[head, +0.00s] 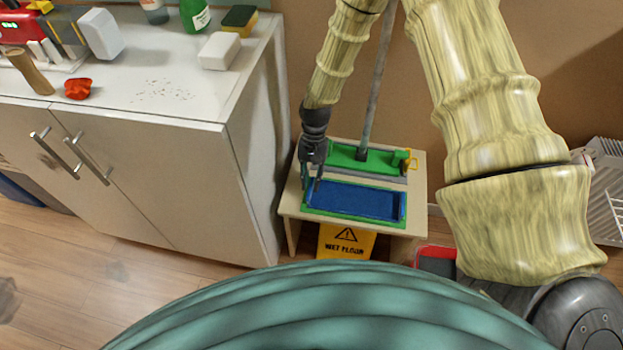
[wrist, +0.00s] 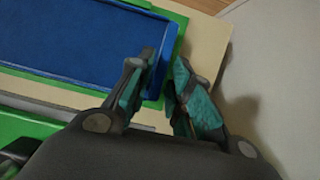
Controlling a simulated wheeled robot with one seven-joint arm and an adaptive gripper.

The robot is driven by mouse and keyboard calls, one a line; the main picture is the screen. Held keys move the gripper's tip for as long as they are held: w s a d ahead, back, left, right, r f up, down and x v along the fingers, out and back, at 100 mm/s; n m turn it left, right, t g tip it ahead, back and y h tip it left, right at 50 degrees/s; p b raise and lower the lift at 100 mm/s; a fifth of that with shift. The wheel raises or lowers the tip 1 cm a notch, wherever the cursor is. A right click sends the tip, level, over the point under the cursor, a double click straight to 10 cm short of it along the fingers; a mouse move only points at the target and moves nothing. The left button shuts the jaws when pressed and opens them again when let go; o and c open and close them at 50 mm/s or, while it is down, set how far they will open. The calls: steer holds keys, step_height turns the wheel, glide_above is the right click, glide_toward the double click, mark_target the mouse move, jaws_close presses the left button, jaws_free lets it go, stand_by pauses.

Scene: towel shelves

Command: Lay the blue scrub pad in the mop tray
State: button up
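The blue scrub pad (head: 352,200) appears as a flat blue rectangle with raised blue ends, lying inside the green rim of the mop tray (head: 350,219) on a small wooden stand. In the wrist view the blue surface (wrist: 75,38) fills the upper left, bordered by the green rim (wrist: 168,8). Where pad ends and tray begins is hard to tell. My gripper (head: 311,186) is at the left end of the tray. In the wrist view its fingers (wrist: 163,63) are apart, one over the blue end and one outside it, with nothing visibly held.
A yellow wet-floor sign (head: 345,242) is below the front edge. A white cabinet (head: 180,175) stands close on the left, with sponges and bottles on top.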

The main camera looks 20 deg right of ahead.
steer(key=shift+o, duration=0.5)
steer(key=v, duration=1.2)
